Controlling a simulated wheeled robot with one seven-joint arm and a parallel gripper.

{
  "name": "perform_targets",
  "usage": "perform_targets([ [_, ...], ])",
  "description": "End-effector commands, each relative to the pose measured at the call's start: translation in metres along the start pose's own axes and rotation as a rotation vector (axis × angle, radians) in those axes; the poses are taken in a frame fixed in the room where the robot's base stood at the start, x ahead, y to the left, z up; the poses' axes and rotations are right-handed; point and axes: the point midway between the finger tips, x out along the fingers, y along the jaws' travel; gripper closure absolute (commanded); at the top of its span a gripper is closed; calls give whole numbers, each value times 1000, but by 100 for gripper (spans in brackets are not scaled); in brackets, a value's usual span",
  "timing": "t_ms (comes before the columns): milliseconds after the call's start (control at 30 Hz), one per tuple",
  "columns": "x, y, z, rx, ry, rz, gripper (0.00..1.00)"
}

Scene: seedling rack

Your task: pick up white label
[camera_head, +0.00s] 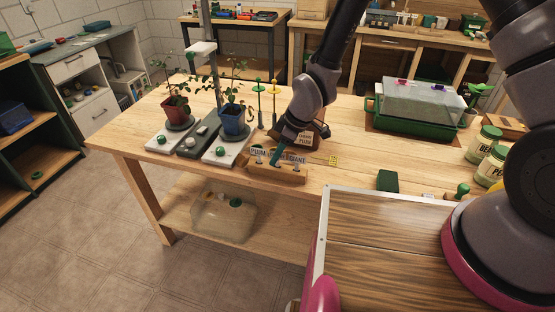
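A white label with dark lettering (262,153) stands at the wooden block (290,176) near the front edge of the bench. Its first word looks like PLUM, and more lettering shows to the right. My arm comes down from above, and my gripper (276,156) is at the label, in front of its middle. A teal part crosses the lettering there. The fingers are too small and overlapped to show whether they are open or shut, or whether they touch the label.
Potted plants (234,122) (176,107) stand on the left. A small yellow tag (333,160) and dark green block (388,181) lie right. A green tray with a clear lid (415,122) stands farther back.

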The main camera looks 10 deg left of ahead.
Motion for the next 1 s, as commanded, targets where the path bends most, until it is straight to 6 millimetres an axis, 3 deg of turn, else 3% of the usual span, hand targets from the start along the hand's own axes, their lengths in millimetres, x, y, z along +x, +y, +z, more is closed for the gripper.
perform_targets([
  [167,0,0,0,0,0,0,61],
  [267,0,0,0,0,0,0,100],
  [667,-3,0,-1,0,1,1,100],
  [767,-12,1,-5,-1,2,2,100],
  [1000,-57,1,-24,-2,4,4,100],
])
